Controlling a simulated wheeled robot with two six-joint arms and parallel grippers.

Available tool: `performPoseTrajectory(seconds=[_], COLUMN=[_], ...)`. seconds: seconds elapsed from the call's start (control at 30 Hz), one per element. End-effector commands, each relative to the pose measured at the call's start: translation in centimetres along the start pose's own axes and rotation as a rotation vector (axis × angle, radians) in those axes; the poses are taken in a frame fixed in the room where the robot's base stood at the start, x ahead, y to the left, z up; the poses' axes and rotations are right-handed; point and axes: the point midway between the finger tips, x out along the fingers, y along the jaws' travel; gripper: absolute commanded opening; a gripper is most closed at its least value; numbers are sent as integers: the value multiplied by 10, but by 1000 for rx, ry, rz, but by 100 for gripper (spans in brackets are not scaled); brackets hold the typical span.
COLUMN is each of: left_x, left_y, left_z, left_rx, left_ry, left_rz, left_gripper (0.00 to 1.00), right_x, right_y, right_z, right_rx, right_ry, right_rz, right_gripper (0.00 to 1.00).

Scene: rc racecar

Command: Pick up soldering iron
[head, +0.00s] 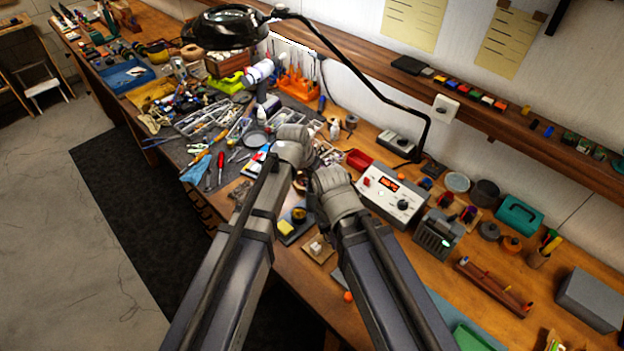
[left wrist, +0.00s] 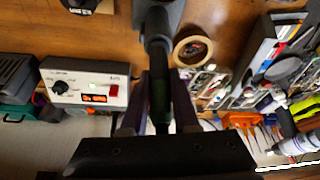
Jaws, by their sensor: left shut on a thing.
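The soldering iron (left wrist: 160,92) shows in the left wrist view as a dark, slim handle running up the middle of the picture. My left gripper (left wrist: 159,82) has one finger on each side of the handle and is shut on it. The upper end of the iron meets a dark grey part (left wrist: 158,18), and I cannot tell whether it is the stand. In the head view the iron is hidden behind my arms. My right gripper (head: 322,180) is over the workbench, beside the left wrist; its fingers are hidden by its wrist.
The soldering station (head: 392,194) with a red display stands just right of my right gripper; it also shows in the left wrist view (left wrist: 88,82). A tape roll (left wrist: 193,51) lies near the iron. Tools crowd the bench (head: 283,268) on the left. A magnifier lamp (head: 229,27) arches overhead.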

Motion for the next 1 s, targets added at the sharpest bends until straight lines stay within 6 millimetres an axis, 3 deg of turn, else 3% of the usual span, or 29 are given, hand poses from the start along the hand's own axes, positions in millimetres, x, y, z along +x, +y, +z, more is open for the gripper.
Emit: performPoseTrajectory(seconds=[0.13, 0.67, 1.0], left_x=[0, -2, -18], left_y=[0, 0, 0], left_z=[0, -1, -8], left_rx=[0, 0, 0], left_ry=[0, 0, 0], left_rz=[0, 0, 0], left_gripper=[0, 0, 0], right_x=[0, -2, -20], right_y=[0, 0, 2], right_z=[0, 0, 1], right_rx=[0, 0, 4], right_ry=[0, 0, 0], right_rz=[0, 0, -1], right_gripper=[0, 0, 0])
